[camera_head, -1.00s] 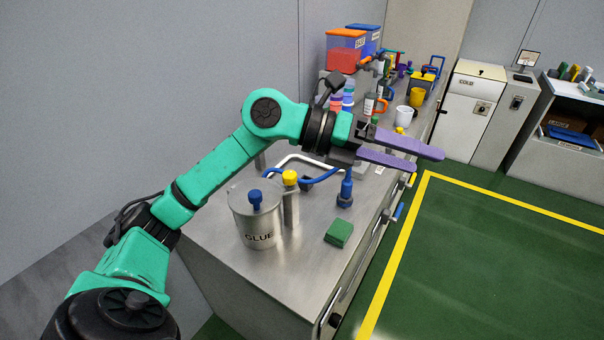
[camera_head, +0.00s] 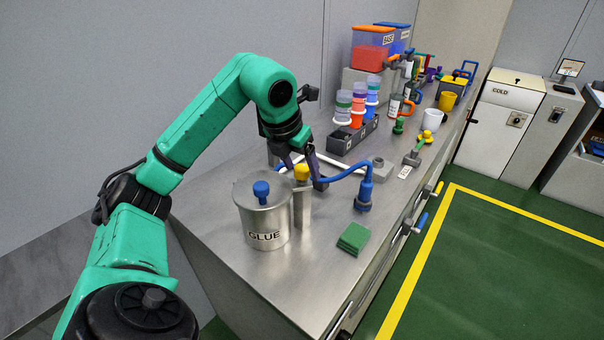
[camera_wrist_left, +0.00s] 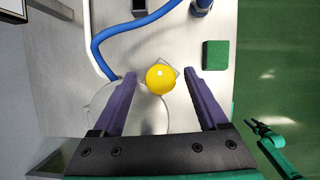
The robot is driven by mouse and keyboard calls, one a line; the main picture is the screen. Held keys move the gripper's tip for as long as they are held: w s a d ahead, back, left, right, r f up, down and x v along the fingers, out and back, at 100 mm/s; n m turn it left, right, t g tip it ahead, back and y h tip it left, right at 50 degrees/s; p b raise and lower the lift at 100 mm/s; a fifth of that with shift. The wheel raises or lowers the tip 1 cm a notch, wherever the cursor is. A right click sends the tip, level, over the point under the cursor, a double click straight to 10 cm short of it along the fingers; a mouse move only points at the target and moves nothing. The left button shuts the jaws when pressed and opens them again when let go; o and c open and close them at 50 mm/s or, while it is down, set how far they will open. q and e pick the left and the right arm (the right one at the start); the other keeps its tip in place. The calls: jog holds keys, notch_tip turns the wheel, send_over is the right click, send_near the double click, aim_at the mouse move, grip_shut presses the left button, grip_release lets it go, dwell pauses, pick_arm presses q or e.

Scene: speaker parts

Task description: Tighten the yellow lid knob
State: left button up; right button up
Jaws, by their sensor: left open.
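The yellow lid knob (camera_head: 302,172) tops a slim metal cylinder (camera_head: 302,205) beside the glue pot. In the left wrist view the yellow knob (camera_wrist_left: 160,79) lies between my left gripper's two purple fingers, near their tips, with a gap on both sides. My left gripper (camera_head: 302,172) points down over the knob, open and empty; it also shows in the left wrist view (camera_wrist_left: 161,82). I cannot tell from these views how far the fingertips are above or around the knob.
The metal GLUE pot (camera_head: 262,220) with a blue knob (camera_head: 261,190) stands just left of the cylinder. A blue hose tool (camera_head: 364,188) and a green block (camera_head: 353,238) are to the right.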

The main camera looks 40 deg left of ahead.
pick_arm(q)
jog(key=shift+w+f, duration=0.3)
jog(key=shift+f, duration=0.3)
grip_shut()
jog(key=shift+m, duration=0.4)
